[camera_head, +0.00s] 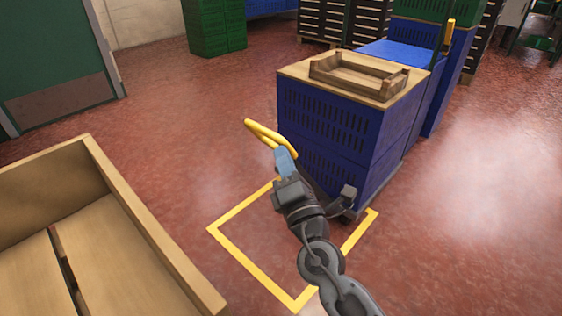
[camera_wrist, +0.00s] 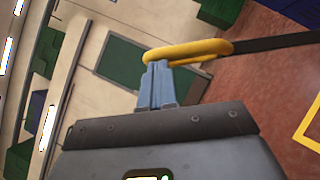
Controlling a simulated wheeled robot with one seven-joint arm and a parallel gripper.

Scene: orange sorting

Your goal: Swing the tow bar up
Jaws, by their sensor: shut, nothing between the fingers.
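The tow bar's yellow loop handle (camera_head: 266,133) shows just beyond my fingertips, in front of the blue crate stack. In the wrist view the yellow handle (camera_wrist: 187,50) crosses at the fingertips, and its dark bar (camera_wrist: 280,41) runs off to the right. My gripper (camera_head: 283,153) has blue fingers, which are shut with nothing between them. In the wrist view the gripper (camera_wrist: 155,72) has its tips right at the loop; I cannot tell whether they touch it. In the head view most of the bar is hidden behind my gripper and the crates.
Blue crates (camera_head: 320,118) stand on a low cart, topped by a wooden tray (camera_head: 340,75). More blue crates stand behind. A yellow rectangle (camera_head: 238,252) is marked on the red floor. A wooden bin (camera_head: 150,225) is at the lower left. Floor at the right is clear.

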